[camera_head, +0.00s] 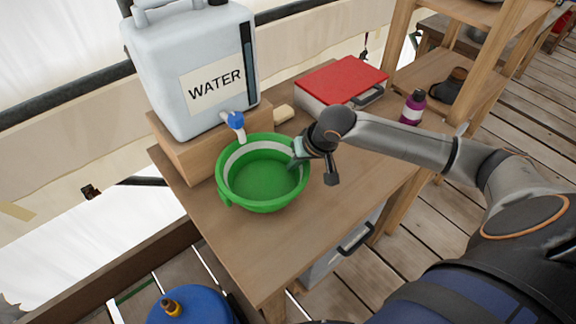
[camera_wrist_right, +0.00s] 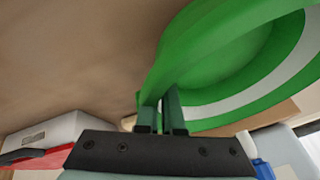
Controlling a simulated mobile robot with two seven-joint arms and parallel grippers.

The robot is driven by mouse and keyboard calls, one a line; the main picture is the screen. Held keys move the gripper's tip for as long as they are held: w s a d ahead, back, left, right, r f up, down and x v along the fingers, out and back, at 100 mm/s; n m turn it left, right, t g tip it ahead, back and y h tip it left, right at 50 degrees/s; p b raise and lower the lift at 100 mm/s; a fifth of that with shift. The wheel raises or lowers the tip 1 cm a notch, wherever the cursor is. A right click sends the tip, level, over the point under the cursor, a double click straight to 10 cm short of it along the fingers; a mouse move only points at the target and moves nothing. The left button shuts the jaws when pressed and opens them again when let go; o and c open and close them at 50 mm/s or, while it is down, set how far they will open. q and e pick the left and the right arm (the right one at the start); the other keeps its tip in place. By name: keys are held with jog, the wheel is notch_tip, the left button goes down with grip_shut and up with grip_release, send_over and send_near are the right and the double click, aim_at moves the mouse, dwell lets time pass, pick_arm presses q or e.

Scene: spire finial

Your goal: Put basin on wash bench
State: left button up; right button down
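The green basin (camera_head: 262,180), with a pale band inside its rim, is over the wooden wash bench (camera_head: 250,245), in front of the water container. It looks level and empty. I cannot tell whether its bottom touches the bench or is slightly above it. My right gripper (camera_head: 300,153) is at the basin's right rim. In the right wrist view its two fingers (camera_wrist_right: 161,112) are close together with the rim of the basin (camera_wrist_right: 215,60) between them. My left gripper is not in view.
A white water container (camera_head: 190,70) with a blue tap (camera_head: 235,121) stands on a wooden block (camera_head: 200,150) behind the basin. A red-lidded box (camera_head: 342,82) and purple bottle (camera_head: 413,107) are to the right. A blue barrel (camera_head: 195,308) is below in front. The bench's front is clear.

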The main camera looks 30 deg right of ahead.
jog(key=shift+w+a, duration=0.2)
jog(key=shift+w, duration=0.45)
jog(key=shift+w+a, duration=0.15)
jog(key=shift+w, duration=0.45)
jog(key=shift+f, duration=1.75)
jog(key=c, duration=1.5)
grip_release()
jog(key=shift+f, duration=0.2)
jog(key=o, duration=0.4)
jog(key=shift+o, duration=0.2)
jog(key=p+v, duration=0.1)
jog(key=v, duration=1.1)
jog(key=shift+r, duration=0.15)
